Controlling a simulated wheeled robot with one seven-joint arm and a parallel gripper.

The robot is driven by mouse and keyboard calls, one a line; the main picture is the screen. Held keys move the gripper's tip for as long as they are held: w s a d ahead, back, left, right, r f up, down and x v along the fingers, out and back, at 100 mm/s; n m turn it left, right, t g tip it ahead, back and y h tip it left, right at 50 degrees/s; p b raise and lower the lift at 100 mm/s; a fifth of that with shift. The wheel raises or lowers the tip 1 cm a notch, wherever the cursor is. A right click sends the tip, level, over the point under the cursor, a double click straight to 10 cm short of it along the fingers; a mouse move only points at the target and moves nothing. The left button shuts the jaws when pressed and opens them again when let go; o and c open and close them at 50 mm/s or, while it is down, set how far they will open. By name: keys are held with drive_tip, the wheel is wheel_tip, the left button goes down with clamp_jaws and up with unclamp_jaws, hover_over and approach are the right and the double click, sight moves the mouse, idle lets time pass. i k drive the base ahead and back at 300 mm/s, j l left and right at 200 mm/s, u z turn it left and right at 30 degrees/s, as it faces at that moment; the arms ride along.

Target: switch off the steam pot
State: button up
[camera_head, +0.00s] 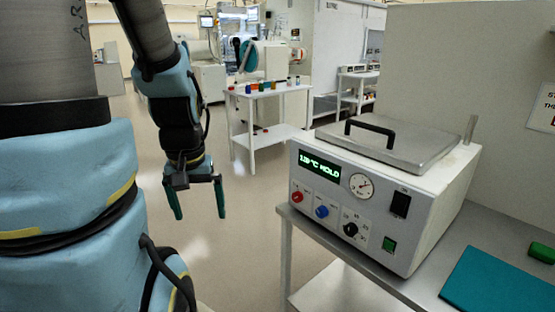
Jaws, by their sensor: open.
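The steam pot (380,165) is a white box with a flat metal lid and a black handle. It stands on a grey bench at the right.
A teal mat (503,283) and a green object (542,253) lie on the bench right of the pot. A pale wall panel (470,60) rises behind the pot. A white table (268,95) with small bottles stands farther back. Floor between my gripper and the bench is clear.

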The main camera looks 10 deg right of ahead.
sight(400, 202)
drive_tip(key=z, duration=0.95)
